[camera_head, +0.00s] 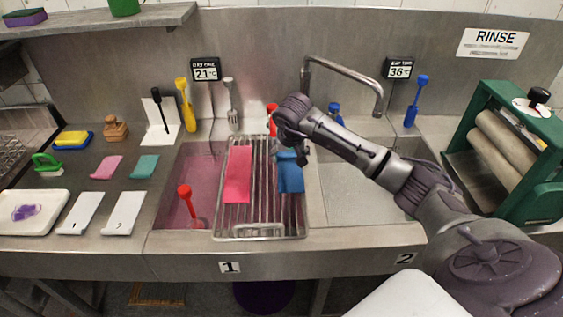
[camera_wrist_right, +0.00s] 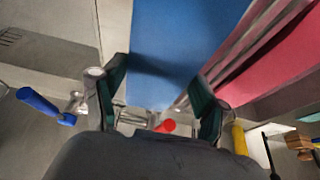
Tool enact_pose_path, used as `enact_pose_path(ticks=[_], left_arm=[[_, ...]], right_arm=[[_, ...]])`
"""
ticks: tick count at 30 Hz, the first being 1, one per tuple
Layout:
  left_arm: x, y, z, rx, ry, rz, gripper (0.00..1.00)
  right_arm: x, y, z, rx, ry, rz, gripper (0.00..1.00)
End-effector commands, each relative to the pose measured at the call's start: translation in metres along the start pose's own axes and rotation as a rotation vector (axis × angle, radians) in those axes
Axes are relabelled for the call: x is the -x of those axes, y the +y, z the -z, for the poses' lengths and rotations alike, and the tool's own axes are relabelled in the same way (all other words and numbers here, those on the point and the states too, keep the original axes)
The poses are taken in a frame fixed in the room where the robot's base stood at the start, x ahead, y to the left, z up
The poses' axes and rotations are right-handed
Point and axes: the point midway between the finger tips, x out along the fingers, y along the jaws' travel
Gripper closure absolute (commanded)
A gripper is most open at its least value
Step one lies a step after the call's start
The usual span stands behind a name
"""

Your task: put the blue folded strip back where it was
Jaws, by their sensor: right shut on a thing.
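The blue folded strip (camera_head: 291,178) hangs at the right side of the wire rack (camera_head: 268,232) over the left basin. Its top end is partly hidden by my right gripper (camera_head: 299,152), which comes in from the right. In the right wrist view the blue strip (camera_wrist_right: 178,45) runs between the two dark green fingers (camera_wrist_right: 160,88), and the gripper is shut on it. Whether the strip rests on the rack's bars or is just above them, I cannot tell. My left gripper is not in view.
A pink strip (camera_head: 238,172) lies on the rack left of the blue one. The tap (camera_head: 345,72) arches behind my right arm. A red-handled tool (camera_head: 187,199) stands in the pink basin. The right basin (camera_head: 350,200) looks empty. A green roller press (camera_head: 515,150) stands at the right.

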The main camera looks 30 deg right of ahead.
Motion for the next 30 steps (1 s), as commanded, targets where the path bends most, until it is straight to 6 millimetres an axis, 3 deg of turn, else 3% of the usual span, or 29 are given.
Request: enact_pose_path(ticks=[9,14,25,26,30], left_arm=[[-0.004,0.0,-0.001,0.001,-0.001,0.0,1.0],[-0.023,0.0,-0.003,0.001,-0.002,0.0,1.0],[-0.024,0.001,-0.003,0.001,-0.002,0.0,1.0],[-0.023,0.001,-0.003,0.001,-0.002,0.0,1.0],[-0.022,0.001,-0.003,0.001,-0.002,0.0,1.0]], right_arm=[[-0.006,-0.024,-0.003,-0.001,-0.002,0.0,0.57],[-0.033,-0.023,-0.014,-0.002,-0.002,0.001,0.57],[-0.035,-0.021,-0.014,0.0,0.001,-0.002,0.57],[-0.034,-0.022,-0.014,0.0,0.0,-0.002,0.23],[-0.034,-0.022,-0.014,0.0,0.0,-0.001,0.03]])
